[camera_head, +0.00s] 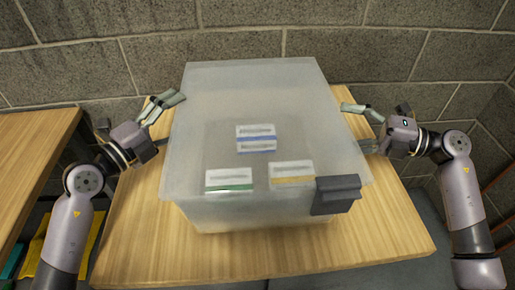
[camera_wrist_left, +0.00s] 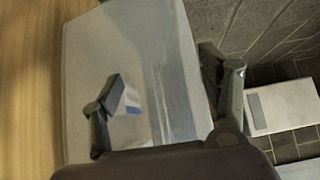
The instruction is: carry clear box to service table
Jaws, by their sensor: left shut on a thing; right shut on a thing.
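The clear box (camera_head: 250,95) is a large translucent bin above a wooden table (camera_head: 145,240); I cannot tell whether its base touches the wood. Inside it show small white packs with a blue stripe (camera_head: 256,138), a green stripe (camera_head: 229,180) and a yellow stripe (camera_head: 291,173). My left gripper (camera_head: 166,122) is shut on its left rim. In the left wrist view the fingers straddle the wall of the box (camera_wrist_left: 110,45). My right gripper (camera_head: 357,126) is shut on its right rim. Parts of the fingertips are hidden behind the rim.
Another wooden table (camera_head: 30,140) stands at the left, with a gap between. A grey block wall (camera_head: 230,40) is close behind. A dark grey clip or label holder (camera_head: 336,194) is on the box's front right. Yellow and teal items (camera_head: 65,230) show low at the left.

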